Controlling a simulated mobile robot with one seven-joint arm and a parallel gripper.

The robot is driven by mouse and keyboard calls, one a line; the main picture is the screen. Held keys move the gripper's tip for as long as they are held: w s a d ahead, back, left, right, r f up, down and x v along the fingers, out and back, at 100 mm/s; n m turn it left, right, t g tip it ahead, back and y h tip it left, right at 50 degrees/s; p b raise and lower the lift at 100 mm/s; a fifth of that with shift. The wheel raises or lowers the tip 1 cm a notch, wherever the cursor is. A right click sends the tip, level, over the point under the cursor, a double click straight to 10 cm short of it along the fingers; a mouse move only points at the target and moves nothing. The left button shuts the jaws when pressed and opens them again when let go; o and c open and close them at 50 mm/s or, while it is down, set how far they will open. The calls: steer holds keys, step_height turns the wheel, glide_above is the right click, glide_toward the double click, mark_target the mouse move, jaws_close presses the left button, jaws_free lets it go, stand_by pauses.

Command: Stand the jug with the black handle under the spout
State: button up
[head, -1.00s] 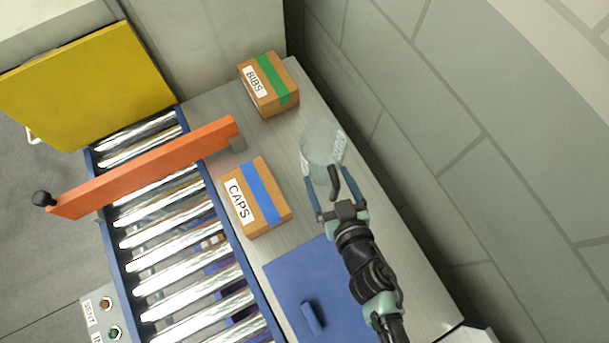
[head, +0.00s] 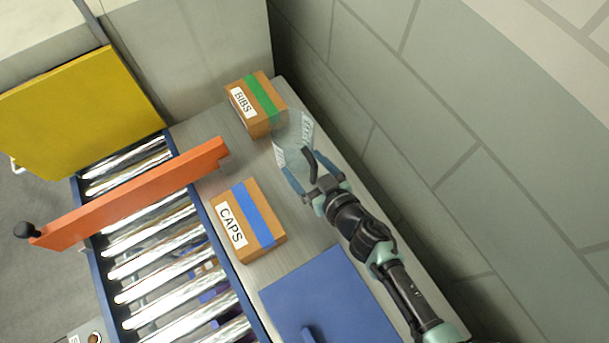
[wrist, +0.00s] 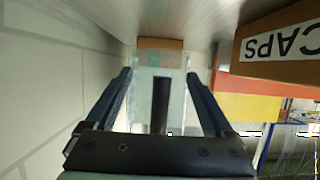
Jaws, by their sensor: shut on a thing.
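The clear jug (head: 291,132) has a black handle (head: 309,165) and a printed label on its side. My gripper (head: 300,162) is shut on the jug, its blue fingers on either side with the handle between them. In the wrist view the jug (wrist: 172,62) sits between the fingers (wrist: 160,80), its handle pointing toward my palm. The jug is over the grey counter, close to the BIBS box; I cannot tell whether its base touches the counter. No spout can be made out in either view.
The BIBS box (head: 265,118) with green tape stands just beyond the jug. The CAPS box (head: 265,240) with blue tape stands nearer, on the left. An orange bar (head: 130,193) crosses the roller conveyor (head: 150,255). A blue panel (head: 335,295) lies nearer; a wall runs along the right.

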steer(key=shift+f+b, duration=0.3)
steer(key=shift+f, duration=1.8)
steer(key=shift+f, duration=0.2)
steer(key=o, duration=1.3)
steer(key=shift+r, duration=0.1)
steer(key=shift+c, duration=0.2)
